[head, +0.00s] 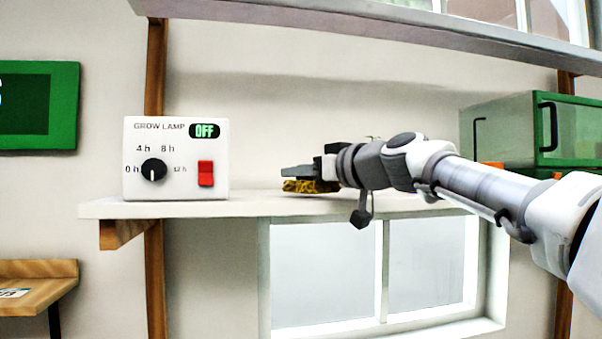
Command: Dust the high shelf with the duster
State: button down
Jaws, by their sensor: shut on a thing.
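A white shelf (262,207) runs across the middle of the head view, in front of a pale wall. My gripper (300,173) reaches in from the right, just above the shelf top. It is shut on a yellow and dark duster (310,186), whose mottled end shows under the fingers. The duster is at the shelf surface; I cannot tell whether it touches. Its handle is hidden by my gripper. Any dust on the shelf is too small to tell.
A white grow lamp timer box (177,182) reading OFF stands on the shelf's left part. A green glass-fronted cabinet (535,132) stands at the right, behind my arm. Another shelf (400,28) hangs above. A window (375,272) is below. Clear shelf lies between box and duster.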

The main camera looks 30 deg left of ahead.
jog(key=shift+f+b, duration=0.45)
jog(key=shift+f, duration=0.05)
jog(key=shift+s+d+b, duration=0.45)
jog(key=shift+s+b, duration=0.1)
jog(key=shift+b, duration=0.3)
jog(key=shift+r, duration=0.1)
